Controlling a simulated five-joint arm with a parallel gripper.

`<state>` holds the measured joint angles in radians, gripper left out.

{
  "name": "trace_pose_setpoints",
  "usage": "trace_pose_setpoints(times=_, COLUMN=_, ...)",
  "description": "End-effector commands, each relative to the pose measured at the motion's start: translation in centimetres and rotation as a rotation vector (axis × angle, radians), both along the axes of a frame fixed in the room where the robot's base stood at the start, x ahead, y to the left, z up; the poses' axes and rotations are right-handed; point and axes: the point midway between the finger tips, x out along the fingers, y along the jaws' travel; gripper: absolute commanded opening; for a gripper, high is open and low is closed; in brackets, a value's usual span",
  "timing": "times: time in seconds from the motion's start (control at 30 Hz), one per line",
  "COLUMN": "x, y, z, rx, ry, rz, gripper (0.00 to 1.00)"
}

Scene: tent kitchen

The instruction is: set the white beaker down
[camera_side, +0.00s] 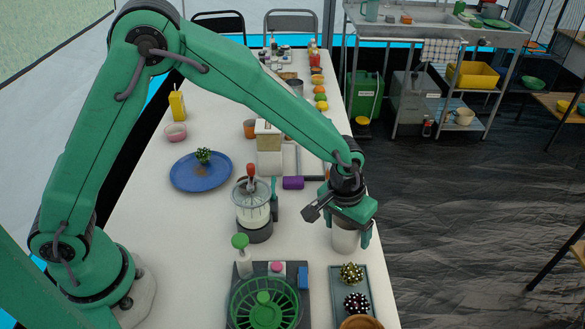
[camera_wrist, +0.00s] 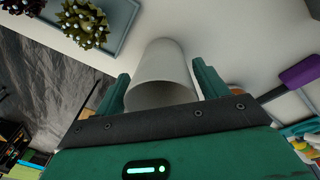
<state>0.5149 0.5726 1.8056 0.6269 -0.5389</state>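The white beaker (camera_side: 345,238) is a plain, pale cylinder standing roughly upright at the right side of the table, just behind the grey tray. It also shows in the wrist view (camera_wrist: 162,78), between the two green fingers of my gripper (camera_wrist: 161,82). In the side view my gripper (camera_side: 346,222) is above and around the beaker, one finger on each side, and appears shut on it. The hand hides the beaker's top. I cannot tell whether its base touches the table.
A grey tray (camera_side: 366,301) with spiky cactus-like balls (camera_side: 351,273) lies in front of the beaker. A blender-like jar (camera_side: 252,203) and a purple item (camera_side: 293,183) stand to the left. A green spinner bowl (camera_side: 265,301) is front left. The table's right edge is close.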

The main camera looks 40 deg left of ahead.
Motion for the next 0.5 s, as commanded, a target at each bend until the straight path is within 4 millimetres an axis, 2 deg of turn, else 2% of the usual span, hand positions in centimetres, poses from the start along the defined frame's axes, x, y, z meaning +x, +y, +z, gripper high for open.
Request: trace_pose_setpoints(times=0.5, x=-0.02, y=0.02, z=0.53, rx=0.000, ry=0.000, rz=0.000, gripper=0.83)
